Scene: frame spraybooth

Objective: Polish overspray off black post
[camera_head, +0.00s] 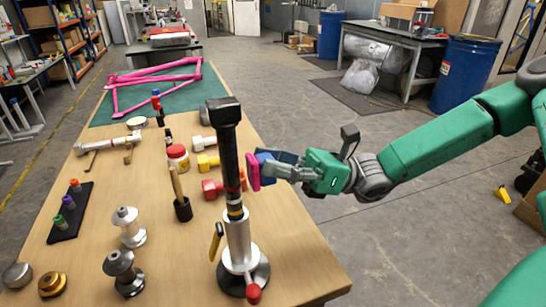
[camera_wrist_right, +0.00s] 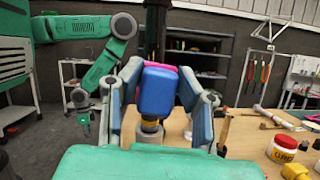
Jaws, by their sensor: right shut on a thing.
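The black post (camera_head: 228,150) stands upright in a silver stand with a round dark base at the table's right edge. A reddish band and a yellowish band show low on it. It also shows behind the block in the right wrist view (camera_wrist_right: 154,30). My right gripper (camera_head: 272,170) is shut on a blue block with a pink pad (camera_head: 253,172). In the right wrist view the blue block (camera_wrist_right: 158,90) sits between both fingers. The pink face points at the post, close beside it; I cannot tell if they touch. My left gripper (camera_wrist_right: 84,122) hangs at the left there, its jaws unclear.
A pink frame (camera_head: 155,84) lies on a green mat behind. The floor right of the table is open.

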